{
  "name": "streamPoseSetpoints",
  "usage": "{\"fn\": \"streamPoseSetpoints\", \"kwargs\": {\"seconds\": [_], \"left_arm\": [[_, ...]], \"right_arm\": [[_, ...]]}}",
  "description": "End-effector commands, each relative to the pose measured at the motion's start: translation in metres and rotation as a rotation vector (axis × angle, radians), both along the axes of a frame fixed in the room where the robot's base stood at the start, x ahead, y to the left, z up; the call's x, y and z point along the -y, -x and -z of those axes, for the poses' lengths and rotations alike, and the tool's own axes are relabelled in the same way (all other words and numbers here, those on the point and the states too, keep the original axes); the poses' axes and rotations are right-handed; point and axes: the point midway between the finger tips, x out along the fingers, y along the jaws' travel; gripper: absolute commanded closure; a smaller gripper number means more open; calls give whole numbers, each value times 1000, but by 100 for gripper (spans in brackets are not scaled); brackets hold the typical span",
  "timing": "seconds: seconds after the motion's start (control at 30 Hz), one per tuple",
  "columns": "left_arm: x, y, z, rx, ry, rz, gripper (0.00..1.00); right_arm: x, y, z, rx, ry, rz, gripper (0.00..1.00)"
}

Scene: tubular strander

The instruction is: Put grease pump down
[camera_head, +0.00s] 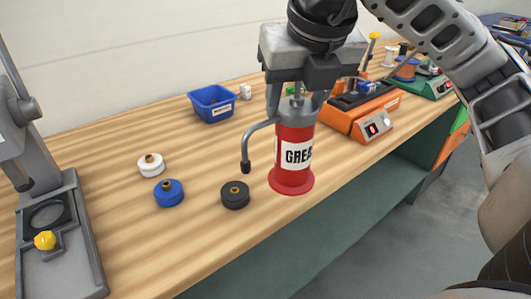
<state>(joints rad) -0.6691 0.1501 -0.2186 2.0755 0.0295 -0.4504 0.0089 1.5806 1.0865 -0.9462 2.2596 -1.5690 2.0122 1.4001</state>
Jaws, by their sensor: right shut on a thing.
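The grease pump (292,160) is a red cylinder with a white "GREASE" label, a wide red base and a grey bent spout on its left. It is upright at the front edge of the wooden workbench (120,235). I cannot tell whether its base touches the bench top. My right gripper (296,92) comes down from above and is shut on the top of the pump. Its fingers partly hide the pump's head. My left gripper is not in view.
White (151,165), blue (168,192) and black (235,195) round parts lie left of the pump. A blue bin (212,103) stands behind. An orange machine (360,112) is to the right. A grey press stand (55,235) is at the left. Bare bench lies between them.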

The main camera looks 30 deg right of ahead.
Motion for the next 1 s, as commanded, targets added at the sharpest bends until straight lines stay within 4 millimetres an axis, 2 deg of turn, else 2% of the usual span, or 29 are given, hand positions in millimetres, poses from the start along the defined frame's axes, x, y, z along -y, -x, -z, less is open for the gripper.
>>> {"fn": "streamPoseSetpoints", "kwargs": {"seconds": [0.2,0.37,0.5,0.7,1.0], "left_arm": [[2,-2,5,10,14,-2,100],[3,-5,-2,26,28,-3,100],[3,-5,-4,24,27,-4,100],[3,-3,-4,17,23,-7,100],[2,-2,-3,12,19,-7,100]], "right_arm": [[10,-38,20,-2,-4,3,100],[19,-69,32,-1,-4,2,100],[25,-89,51,-1,-1,1,100],[31,-110,75,3,0,0,100],[34,-124,93,3,-1,-1,100]]}}
